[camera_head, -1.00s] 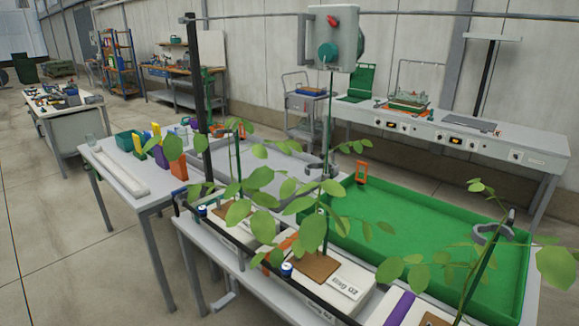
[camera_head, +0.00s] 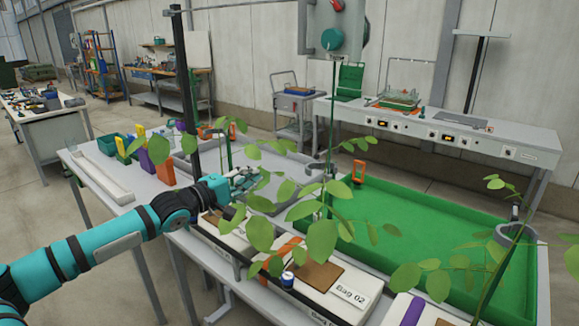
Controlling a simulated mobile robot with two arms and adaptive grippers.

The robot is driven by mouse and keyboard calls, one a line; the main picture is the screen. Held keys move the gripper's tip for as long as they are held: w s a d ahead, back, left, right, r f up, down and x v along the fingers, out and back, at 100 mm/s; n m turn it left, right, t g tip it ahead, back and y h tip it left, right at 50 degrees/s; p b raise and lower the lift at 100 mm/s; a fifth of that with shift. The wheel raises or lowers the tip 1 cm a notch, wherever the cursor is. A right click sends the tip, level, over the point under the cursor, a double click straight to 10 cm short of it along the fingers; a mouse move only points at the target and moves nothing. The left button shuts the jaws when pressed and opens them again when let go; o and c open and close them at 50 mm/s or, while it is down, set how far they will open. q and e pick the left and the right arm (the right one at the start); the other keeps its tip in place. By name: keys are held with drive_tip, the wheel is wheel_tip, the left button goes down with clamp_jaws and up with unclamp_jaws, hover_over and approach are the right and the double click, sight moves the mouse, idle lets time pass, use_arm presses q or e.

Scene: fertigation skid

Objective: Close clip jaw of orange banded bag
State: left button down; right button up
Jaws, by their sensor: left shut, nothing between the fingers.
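The orange banded bag (camera_head: 325,297) is a white grow bag labelled "Bag 02", with an orange band (camera_head: 283,254) and a brown patch on top. A leafy plant rises from it along a green stem. A grey clip (camera_head: 315,171) sits by that stem at mid-height; leaves partly cover it, and I cannot tell how far its jaw is open. My left gripper (camera_head: 248,182) is shut and empty, to the left of the clip and apart from it, above the neighbouring bag and partly among leaves. My right gripper is not in view.
A green tray (camera_head: 420,235) lies behind the bags. A bag with a purple band (camera_head: 409,310) stands at front right, with another grey clip (camera_head: 517,234) above. A dark post (camera_head: 188,90) and a hanging grey box (camera_head: 335,28) stand near the plants. Leaves crowd the space around the stem.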

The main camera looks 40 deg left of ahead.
use_arm(q)
drive_tip(key=shift+d+r, duration=0.2)
drive_tip(key=w+d+p, duration=0.4)
drive_tip(key=w+d, duration=0.1)
drive_tip(key=w, duration=0.5)
drive_tip(key=shift+d+p, duration=0.2)
drive_tip(key=shift+p, duration=0.2)
idle(0.8)
drive_tip(key=shift+s+d+n+y+p, duration=0.2)
drive_tip(key=shift+n+y+p, duration=0.25)
drive_tip(key=shift+y, duration=0.2)
drive_tip(key=shift+s+d+n+y+p, duration=0.15)
drive_tip(key=shift+n+y+p, duration=0.15)
drive_tip(key=shift+n+y, duration=0.25)
idle(0.4)
drive_tip(key=shift+s+d+n+y+p, duration=0.1)
drive_tip(key=shift+d+n+y+p, duration=0.25)
drive_tip(key=shift+y, duration=0.55)
